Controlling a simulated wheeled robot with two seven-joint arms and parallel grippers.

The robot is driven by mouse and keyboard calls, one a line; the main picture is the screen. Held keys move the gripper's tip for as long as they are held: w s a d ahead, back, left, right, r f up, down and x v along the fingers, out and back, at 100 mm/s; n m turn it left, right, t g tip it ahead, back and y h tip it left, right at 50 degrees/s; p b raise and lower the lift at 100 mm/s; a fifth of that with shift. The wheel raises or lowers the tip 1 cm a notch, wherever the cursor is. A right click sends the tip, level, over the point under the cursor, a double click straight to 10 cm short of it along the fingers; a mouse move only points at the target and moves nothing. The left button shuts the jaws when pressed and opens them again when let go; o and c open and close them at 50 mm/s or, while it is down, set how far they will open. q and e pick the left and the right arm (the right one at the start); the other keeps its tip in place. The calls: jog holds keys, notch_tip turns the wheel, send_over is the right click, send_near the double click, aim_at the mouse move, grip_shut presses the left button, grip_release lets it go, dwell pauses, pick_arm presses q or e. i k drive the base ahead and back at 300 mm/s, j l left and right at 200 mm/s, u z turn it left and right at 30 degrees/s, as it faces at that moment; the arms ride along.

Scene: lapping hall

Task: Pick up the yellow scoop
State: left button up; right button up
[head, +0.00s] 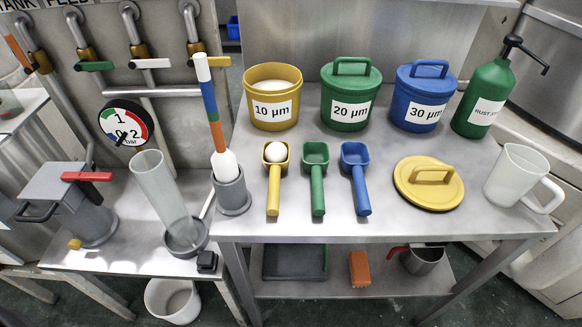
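The yellow scoop (273,190) lies on the metal table, its handle towards the front edge. Its bowl holds a rounded heap of white material (276,152). It lies in front of the open yellow tub (274,97) labelled 10 µm and to the left of the green scoop (316,180). The blue scoop (357,178) lies further right. Neither of my grippers is in the head view.
Left of the scoop stands a grey holder (231,192) with a tall striped tool. Green (350,97) and blue (422,97) lidded tubs, a yellow lid (428,196), a clear jug (518,177) and a green bottle (483,97) occupy the table. The front strip is clear.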

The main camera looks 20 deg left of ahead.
aim_at(275, 158)
jog(key=l+u, duration=0.15)
jog(key=u, duration=0.75)
